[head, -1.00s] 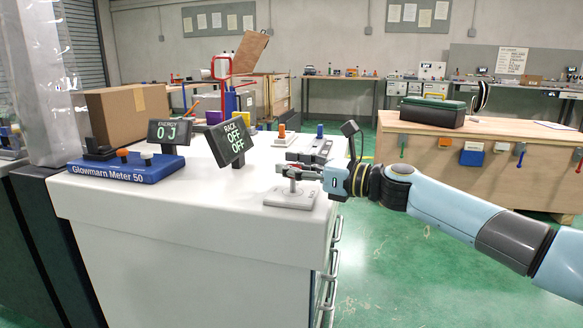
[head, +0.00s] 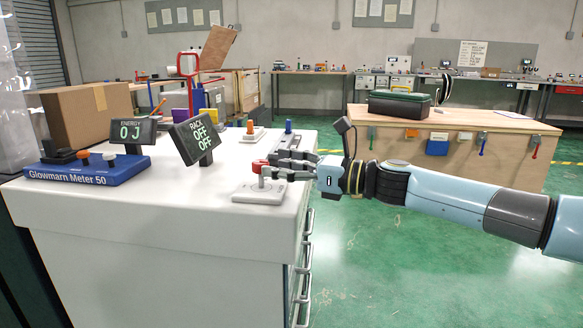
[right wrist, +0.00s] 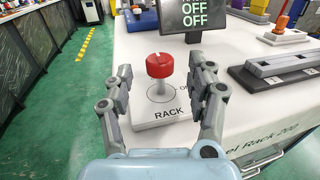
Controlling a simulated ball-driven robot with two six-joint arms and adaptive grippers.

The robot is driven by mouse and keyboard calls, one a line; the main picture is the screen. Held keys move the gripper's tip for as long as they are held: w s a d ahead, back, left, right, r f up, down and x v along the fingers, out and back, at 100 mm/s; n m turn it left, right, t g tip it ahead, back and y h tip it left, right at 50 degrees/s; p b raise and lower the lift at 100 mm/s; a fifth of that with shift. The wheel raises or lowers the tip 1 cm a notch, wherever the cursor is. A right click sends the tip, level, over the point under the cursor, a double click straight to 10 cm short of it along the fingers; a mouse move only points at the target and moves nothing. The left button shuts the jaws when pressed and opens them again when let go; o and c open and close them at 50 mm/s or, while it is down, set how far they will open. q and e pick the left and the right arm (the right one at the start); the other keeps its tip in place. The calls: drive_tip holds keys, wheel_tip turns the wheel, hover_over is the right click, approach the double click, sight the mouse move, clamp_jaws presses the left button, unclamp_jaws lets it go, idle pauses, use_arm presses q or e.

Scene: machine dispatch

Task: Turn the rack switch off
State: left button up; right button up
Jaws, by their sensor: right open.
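The rack switch is a red round knob (right wrist: 160,65) on a short post above a pale plate marked RACK (right wrist: 165,112) in the right wrist view. In the head view the red knob (head: 261,166) stands near the right edge of the white bench. My right gripper (head: 272,173) is level with the knob from the right. In the right wrist view its open fingers (right wrist: 160,72) sit to either side of the knob, with visible gaps. The rack display (head: 195,137) reads OFF on both lines. My left gripper is not in view.
A blue Glowmarn Meter 50 (head: 88,172) and an energy display (head: 132,131) reading 0 J stand on the bench's left. A grey device (head: 292,158) lies behind the switch. A cardboard box (head: 85,112) is at the back. Green floor is clear at right.

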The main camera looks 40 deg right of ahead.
drive_tip(key=shift+v, duration=1.35)
drive_tip(key=shift+a, duration=0.1)
